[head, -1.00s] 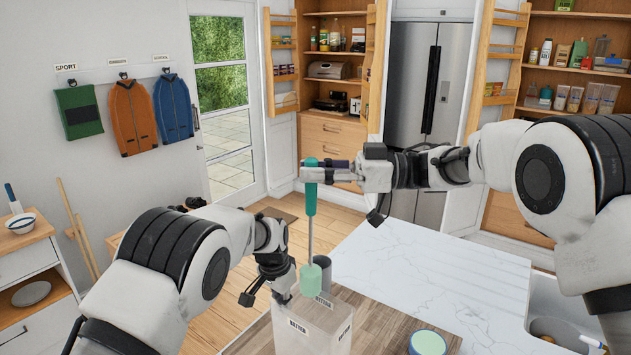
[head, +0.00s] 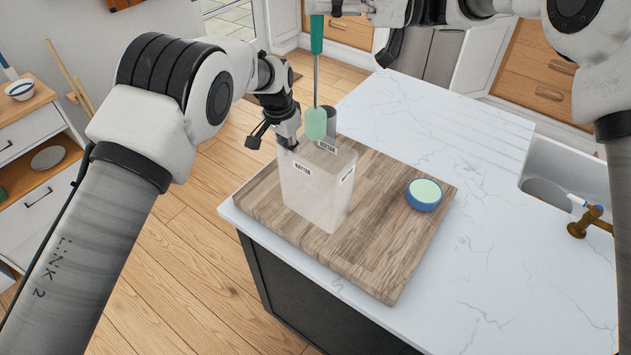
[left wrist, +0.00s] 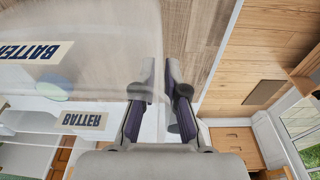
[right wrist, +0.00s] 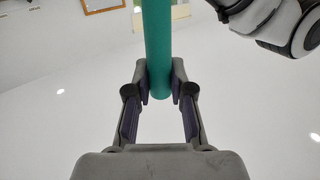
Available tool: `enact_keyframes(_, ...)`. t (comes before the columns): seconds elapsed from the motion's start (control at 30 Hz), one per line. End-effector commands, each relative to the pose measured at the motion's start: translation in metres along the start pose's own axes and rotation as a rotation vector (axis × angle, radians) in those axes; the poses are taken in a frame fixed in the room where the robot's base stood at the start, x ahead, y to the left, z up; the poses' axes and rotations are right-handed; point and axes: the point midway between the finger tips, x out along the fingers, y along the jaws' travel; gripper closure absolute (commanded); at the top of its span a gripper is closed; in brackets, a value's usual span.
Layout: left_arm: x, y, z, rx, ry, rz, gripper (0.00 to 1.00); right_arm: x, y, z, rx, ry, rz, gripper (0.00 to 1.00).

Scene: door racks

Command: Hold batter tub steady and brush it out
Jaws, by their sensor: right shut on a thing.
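The batter tub (head: 318,192), a translucent box labelled BATTER, stands upright on a wooden board. My left gripper (head: 288,140) is at its far left upper edge. In the left wrist view the left fingers (left wrist: 162,85) are close together beside the tub (left wrist: 80,75), its edge near or between them; I cannot tell whether they grip it. My right gripper (head: 338,8) is shut on the teal handle (head: 316,40) of a tool with a pale green head (head: 316,123). The tool hangs upright, its head around the tub's top. The right wrist view shows the handle (right wrist: 157,45) between the fingers.
The wooden board (head: 385,255) lies on a white marble counter (head: 450,140). A blue round container with a pale green top (head: 424,194) is right of the tub. A grey cylinder (head: 330,116) stands behind it. A sink (head: 560,180) with a brass tap is at right.

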Motion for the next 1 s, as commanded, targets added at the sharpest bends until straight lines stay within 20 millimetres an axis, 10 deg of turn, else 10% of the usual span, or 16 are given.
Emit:
enact_keyframes(0.43,-0.008,0.000,-0.001,0.000,0.001,-0.001,0.65,0.000,0.000,0.000,0.000,0.000,0.000,1.00)
enact_keyframes(1.0,-0.119,0.000,0.000,0.000,0.000,0.000,0.65,0.000,0.000,0.000,0.000,0.000,0.000,1.00)
